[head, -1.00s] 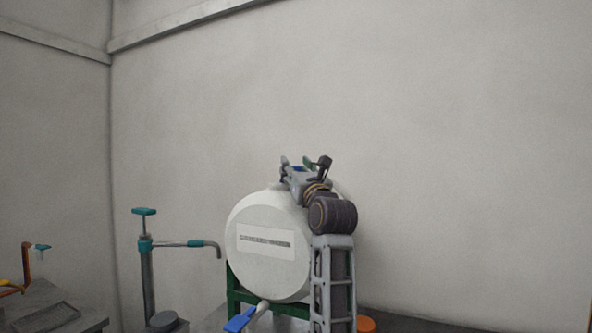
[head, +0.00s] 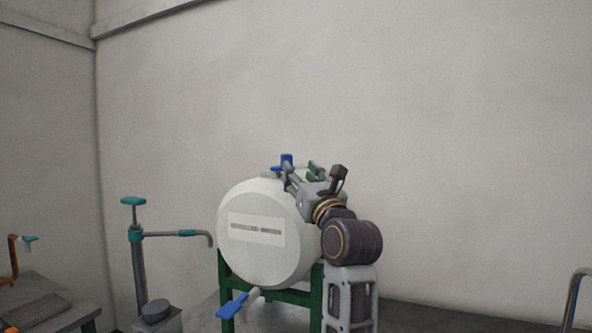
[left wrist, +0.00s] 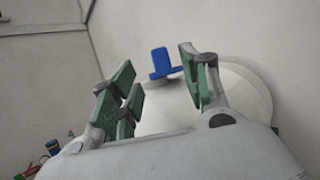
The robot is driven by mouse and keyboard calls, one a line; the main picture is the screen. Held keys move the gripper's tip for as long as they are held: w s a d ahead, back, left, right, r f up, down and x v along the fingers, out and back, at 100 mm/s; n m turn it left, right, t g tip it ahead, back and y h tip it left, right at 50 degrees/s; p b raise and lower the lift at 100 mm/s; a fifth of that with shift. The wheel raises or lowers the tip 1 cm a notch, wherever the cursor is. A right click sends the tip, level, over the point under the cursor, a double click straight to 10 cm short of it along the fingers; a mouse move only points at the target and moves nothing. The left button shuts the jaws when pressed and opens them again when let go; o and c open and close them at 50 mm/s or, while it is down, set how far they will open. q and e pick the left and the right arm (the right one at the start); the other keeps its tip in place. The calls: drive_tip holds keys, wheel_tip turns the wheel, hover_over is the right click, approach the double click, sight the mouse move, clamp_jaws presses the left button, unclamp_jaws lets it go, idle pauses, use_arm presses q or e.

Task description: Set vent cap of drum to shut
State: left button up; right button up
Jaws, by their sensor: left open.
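The white drum (head: 250,250) lies on its side on a green stand, its flat end with a label towards me. Its blue vent cap (head: 287,160) stands up on top of the drum, and also shows in the left wrist view (left wrist: 160,62). My left gripper (head: 302,173) is open and empty at the upper right of the drum, just right of the cap. In the left wrist view my open fingers (left wrist: 158,88) stand on either side of the line to the cap, which is apart from and beyond them. My right gripper is not in view.
A blue-handled tap (head: 232,306) sticks out below the drum. A pump with teal parts (head: 136,236) stands to the left. A grey table (head: 40,300) is at the lower left. A bent metal tube (head: 574,290) is at the right edge. The wall behind is bare.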

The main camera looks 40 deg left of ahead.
use_arm(q)
drive_tip(key=shift+v, duration=0.75)
drive_tip(key=shift+c, duration=0.3)
